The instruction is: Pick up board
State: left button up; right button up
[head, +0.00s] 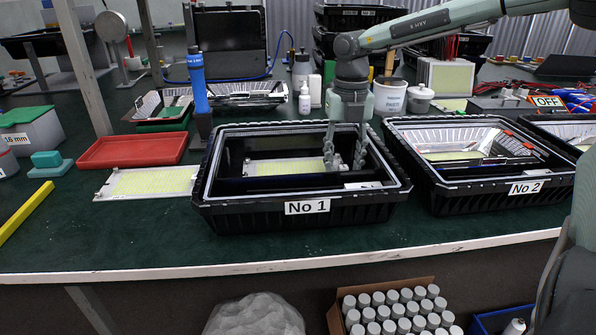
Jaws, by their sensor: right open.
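A white board with a yellow grid (150,183) lies flat on the green table, left of the black housing marked No 1 (300,218). Another white and yellow board (285,168) lies inside that housing. My right gripper (344,160) comes down from above into the right part of the No 1 housing. Its fingers are apart with nothing seen between them. They are close to the right end of the inner board; I cannot tell if they touch it. My left gripper is not in view.
A red tray (132,150) and a blue bottle (197,80) stand left of housing No 1. Housing No 2 (500,190) stands close on its right. A white bucket (389,97) and a small bottle (305,98) stand behind. The table's front strip is clear.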

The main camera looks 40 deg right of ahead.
jog(key=shift+f, duration=0.1)
jog(key=shift+c, duration=0.2)
grip_shut()
jog(key=shift+r, duration=0.65)
notch_tip(320, 180, up, 3)
jog(key=shift+w+f, duration=0.1)
jog(key=s+a+r+b, duration=0.2)
jog(key=s+a+r, duration=0.4)
jog(key=a, duration=0.4)
pick_arm(q)
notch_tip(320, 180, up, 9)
jog(key=p, duration=0.5)
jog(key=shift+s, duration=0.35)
pick_arm(e)
notch_tip(320, 180, up, 8)
jog(key=shift+w+a+r, duration=0.2)
jog(key=shift+w+r, duration=0.05)
jog(key=shift+w, duration=0.05)
